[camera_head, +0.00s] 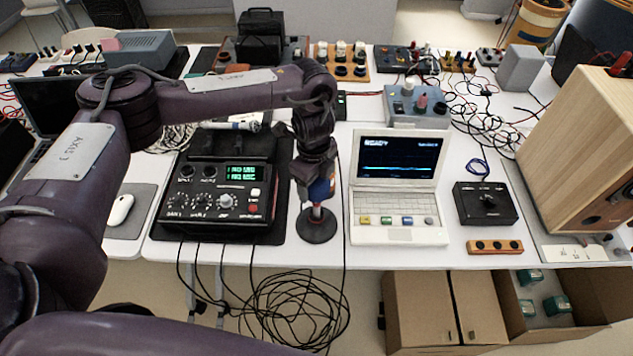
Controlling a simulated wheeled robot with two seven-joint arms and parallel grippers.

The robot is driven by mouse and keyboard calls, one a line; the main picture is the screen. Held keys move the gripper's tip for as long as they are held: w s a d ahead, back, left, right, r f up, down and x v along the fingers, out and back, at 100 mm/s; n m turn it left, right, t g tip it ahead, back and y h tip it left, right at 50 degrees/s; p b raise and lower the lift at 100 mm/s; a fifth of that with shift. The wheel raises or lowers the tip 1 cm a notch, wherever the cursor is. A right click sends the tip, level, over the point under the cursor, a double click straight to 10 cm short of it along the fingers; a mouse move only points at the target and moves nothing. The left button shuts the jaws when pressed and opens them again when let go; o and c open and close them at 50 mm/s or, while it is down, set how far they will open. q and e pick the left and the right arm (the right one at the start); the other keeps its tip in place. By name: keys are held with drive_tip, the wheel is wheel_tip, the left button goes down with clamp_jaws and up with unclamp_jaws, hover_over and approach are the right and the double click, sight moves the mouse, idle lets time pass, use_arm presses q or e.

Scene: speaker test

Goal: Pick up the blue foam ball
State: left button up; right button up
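A blue rounded thing (320,190), which looks like the blue foam ball, shows at the lower end of my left gripper (314,176). It sits at the top of a short red and white post (317,212) on a round black base (317,229). The gripper points straight down, and its dark fingers cover much of the blue thing. Whether they are closed on it or only around it, I cannot tell. My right gripper is not in view.
A black control box (218,196) with green displays stands close left of the post. A white laptop (398,187) stands close right. A wooden speaker (585,150) is at the far right.

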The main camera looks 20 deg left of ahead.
use_arm(q)
drive_tip(key=c, duration=0.6)
drive_tip(key=shift+r, duration=0.15)
drive_tip(key=shift+c, duration=0.2)
wheel_tip(320, 180, up, 20)
